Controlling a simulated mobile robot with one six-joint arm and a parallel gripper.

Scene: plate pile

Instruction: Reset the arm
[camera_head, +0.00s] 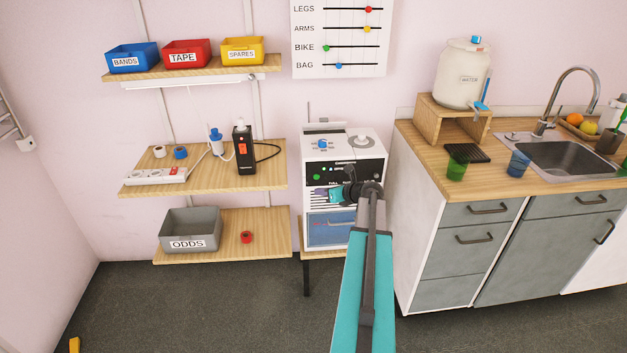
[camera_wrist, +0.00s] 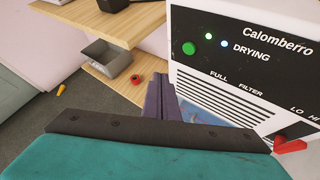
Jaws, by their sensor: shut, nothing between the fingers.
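My gripper (camera_head: 318,195) is in front of the white appliance in the head view, pointing left, with my teal arm reaching up to it from below. In the wrist view its dark purple fingers (camera_wrist: 160,98) are together, with nothing held between them. The white appliance (camera_head: 342,145) has a black panel with a green button and lit lamps. In the wrist view the appliance (camera_wrist: 215,95) is close on the right, its panel reading "Calomberro DRYING", with a red switch (camera_wrist: 291,146) at the lower right. I cannot tell whether the fingers touch its front.
Wooden shelves (camera_head: 270,175) stand left of the appliance, holding a grey ODDS bin (camera_head: 190,222), a red tape roll (camera_head: 246,237) and a black device (camera_head: 244,150). A counter (camera_head: 425,150) with a sink is at right. The floor (camera_head: 200,300) at front left is mostly clear.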

